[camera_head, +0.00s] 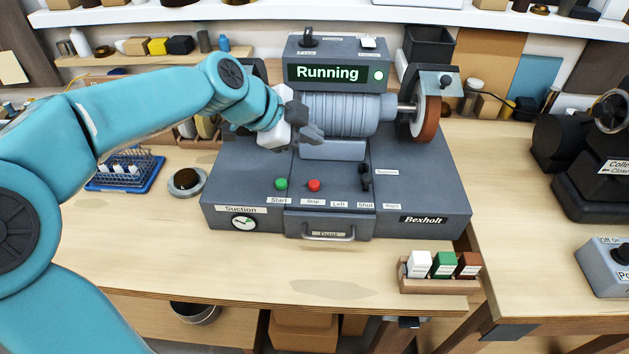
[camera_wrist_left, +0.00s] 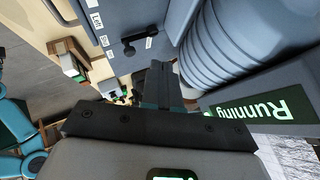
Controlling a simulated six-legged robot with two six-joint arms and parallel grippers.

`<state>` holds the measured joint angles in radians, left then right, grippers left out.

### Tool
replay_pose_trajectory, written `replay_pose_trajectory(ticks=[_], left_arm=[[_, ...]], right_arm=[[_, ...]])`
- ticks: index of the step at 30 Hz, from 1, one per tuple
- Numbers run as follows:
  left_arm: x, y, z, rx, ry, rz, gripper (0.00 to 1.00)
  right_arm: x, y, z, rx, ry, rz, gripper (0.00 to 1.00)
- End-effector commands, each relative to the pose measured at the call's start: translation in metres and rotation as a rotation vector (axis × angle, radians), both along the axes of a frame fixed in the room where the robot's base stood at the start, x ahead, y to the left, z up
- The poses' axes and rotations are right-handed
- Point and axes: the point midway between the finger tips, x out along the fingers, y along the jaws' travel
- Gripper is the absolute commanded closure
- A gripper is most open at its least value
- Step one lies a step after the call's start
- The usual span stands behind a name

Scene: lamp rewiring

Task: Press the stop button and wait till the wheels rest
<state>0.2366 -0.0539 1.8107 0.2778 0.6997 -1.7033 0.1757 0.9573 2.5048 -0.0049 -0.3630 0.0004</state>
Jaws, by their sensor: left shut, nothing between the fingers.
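The red stop button (camera_head: 314,185) sits on the front deck of the grey grinder (camera_head: 420,200), to the right of the green start button (camera_head: 281,183). The display (camera_head: 323,73) reads "Running" beside a lit green lamp; it also shows in the left wrist view (camera_wrist_left: 252,109). The brown right wheel (camera_head: 427,118) is on its shaft; whether it turns cannot be told. The left wheel is mostly hidden behind my arm. My left gripper (camera_head: 316,133) is shut and empty, in front of the ribbed motor, above and behind the stop button, apart from it. My right gripper is out of view.
A black lever (camera_head: 365,178) stands right of the stop button. A wooden holder (camera_head: 440,286) with white, green and brown blocks is at the bench's front right. A blue wire basket (camera_head: 125,170) and a round dish (camera_head: 187,182) lie left.

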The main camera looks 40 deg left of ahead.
Motion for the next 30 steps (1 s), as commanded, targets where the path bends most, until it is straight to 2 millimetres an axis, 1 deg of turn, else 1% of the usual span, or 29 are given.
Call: replay_pose_trajectory(ticks=[5, 8, 18, 19, 21, 25, 30], left_arm=[[0.001, 0.0, -0.009, -0.001, 0.0, 0.001, 1.0], [0.001, 0.001, -0.018, -0.001, 0.0, 0.001, 1.0], [0.003, 0.002, -0.067, -0.001, 0.003, 0.001, 1.0], [0.003, 0.002, -0.074, -0.001, 0.0, 0.001, 1.0], [0.003, 0.002, -0.082, 0.001, -0.001, 0.0, 1.0], [0.003, 0.002, -0.088, 0.0, -0.001, 0.001, 1.0], [0.003, 0.002, -0.088, 0.0, -0.001, 0.001, 1.0]], right_arm=[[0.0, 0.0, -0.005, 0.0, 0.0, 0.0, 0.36], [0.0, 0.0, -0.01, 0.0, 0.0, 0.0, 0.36], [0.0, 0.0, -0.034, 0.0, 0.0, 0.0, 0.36], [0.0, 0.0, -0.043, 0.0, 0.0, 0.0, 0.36], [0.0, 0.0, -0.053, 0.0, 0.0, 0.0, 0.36], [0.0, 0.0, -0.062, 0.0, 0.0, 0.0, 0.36], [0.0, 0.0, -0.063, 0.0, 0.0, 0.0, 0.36]])
